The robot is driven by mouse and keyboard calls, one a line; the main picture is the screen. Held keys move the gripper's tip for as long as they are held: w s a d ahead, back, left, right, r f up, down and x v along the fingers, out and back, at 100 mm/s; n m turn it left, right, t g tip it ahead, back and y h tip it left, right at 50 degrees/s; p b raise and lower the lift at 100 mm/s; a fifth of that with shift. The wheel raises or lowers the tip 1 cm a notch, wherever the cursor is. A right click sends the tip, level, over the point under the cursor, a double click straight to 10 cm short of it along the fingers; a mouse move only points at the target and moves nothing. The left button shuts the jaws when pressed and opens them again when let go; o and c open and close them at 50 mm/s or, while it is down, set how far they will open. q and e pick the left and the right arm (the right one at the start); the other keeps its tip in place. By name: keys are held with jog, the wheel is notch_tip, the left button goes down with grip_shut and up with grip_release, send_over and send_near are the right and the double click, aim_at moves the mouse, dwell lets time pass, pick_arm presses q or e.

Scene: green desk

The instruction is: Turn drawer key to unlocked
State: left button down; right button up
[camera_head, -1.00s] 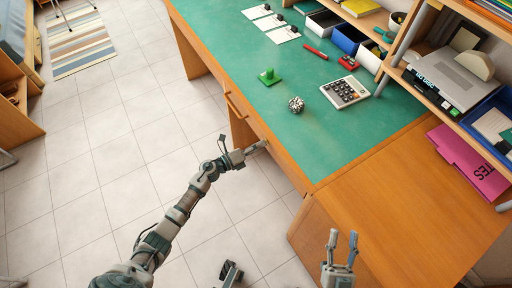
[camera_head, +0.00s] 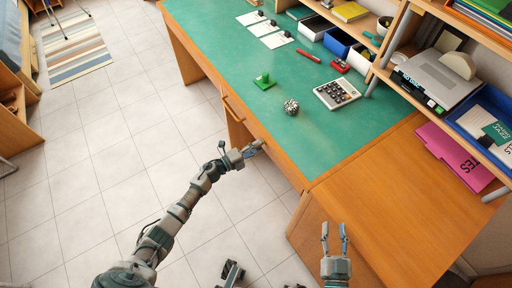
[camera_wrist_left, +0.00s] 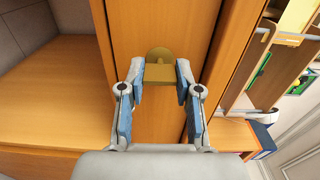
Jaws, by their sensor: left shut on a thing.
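The drawer key (camera_wrist_left: 159,70) is a brass-coloured piece with a round plate behind it on the wooden drawer front (camera_wrist_left: 160,25) in the left wrist view. My left gripper (camera_wrist_left: 159,80) has its two fingers on either side of the key and is shut on it. In the head view my left gripper (camera_head: 254,148) is at the front edge of the desk, and the key is hidden there. My right gripper (camera_head: 334,228) is open and empty, in front of the wooden side surface at the bottom.
A drawer handle (camera_head: 232,108) sits left of my left gripper.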

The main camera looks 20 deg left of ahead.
pick_arm(q)
jog(key=shift+a+f, duration=0.15)
jog(key=shift+f, duration=0.1)
jog(key=c, duration=0.8)
grip_release()
jog(key=shift+c, duration=0.2)
jog(key=shift+o, duration=0.2)
jog(key=shift+r, duration=0.1)
jog(key=v, duration=1.2)
jog(key=shift+a, duration=0.1)
